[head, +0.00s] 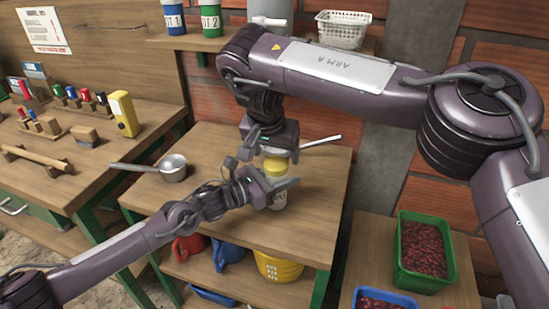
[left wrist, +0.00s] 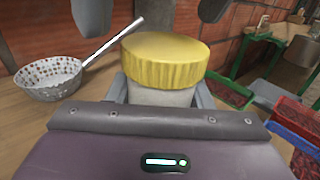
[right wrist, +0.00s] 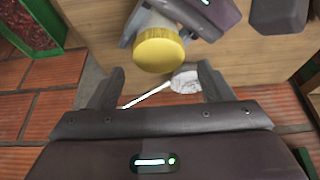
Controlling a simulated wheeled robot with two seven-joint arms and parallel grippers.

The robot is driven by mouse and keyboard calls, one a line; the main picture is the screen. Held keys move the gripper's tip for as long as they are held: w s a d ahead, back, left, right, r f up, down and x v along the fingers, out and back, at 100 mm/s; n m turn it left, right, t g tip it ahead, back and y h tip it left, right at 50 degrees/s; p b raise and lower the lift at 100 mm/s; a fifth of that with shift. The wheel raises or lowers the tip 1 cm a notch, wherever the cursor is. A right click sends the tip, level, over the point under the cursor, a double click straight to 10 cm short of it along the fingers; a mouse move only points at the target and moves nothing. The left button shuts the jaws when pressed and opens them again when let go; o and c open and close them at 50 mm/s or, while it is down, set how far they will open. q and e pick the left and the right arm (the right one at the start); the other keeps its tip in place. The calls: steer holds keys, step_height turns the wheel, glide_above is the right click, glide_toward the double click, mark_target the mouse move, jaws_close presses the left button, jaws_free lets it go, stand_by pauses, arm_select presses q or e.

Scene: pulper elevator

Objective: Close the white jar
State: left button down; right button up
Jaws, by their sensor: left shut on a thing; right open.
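The white jar (head: 278,200) stands upright on the wooden table, with the yellow lid (head: 276,166) on its top. I cannot tell how tight the lid is. My left gripper (head: 275,186) is shut around the jar's body below the lid. In the left wrist view the jar (left wrist: 160,96) sits between its fingers, with the lid (left wrist: 163,58) above. My right gripper (right wrist: 160,85) is open and empty, just above the jar. In the right wrist view the lid (right wrist: 160,50) lies beyond its fingertips, apart from them.
A skimmer (left wrist: 50,78) with a long handle lies behind the jar. A saucepan (head: 172,168) stands to the left on the table (head: 320,210). A green crate of red cherries (head: 425,250) is to the right.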

steer(key=shift+r, duration=1.2)
steer(key=shift+c, duration=0.3)
